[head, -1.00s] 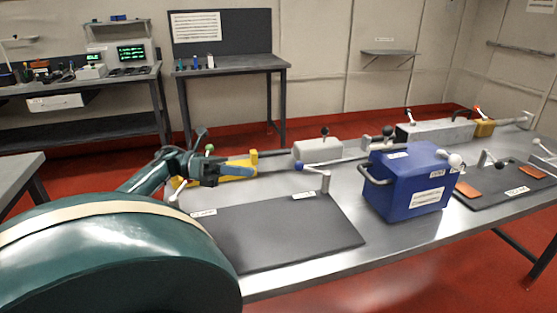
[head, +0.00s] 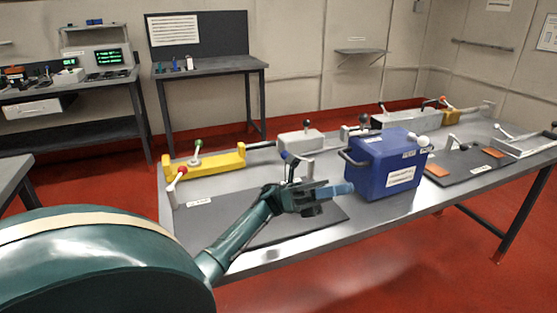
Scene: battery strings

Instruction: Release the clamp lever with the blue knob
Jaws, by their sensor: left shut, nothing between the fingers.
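A clamp lever with a small blue knob (head: 285,156) stands at the back edge of the dark mat (head: 330,216), its arm sloping to a grey post (head: 310,168). My left gripper (head: 345,188) is shut and empty. It is in front of the lever's post, pointing right with its tips close to the blue box's left side. I cannot tell whether the tips touch the box. The gripper hides the lower part of the lever. My right gripper is not in view.
A blue box (head: 395,165) with a handle stands right of the mat. A red-knobbed lever (head: 177,181) stands at the left corner, and a yellow clamp (head: 210,163) with a green knob lies behind. A grey block (head: 300,142) stands at the back. The front table edge is clear.

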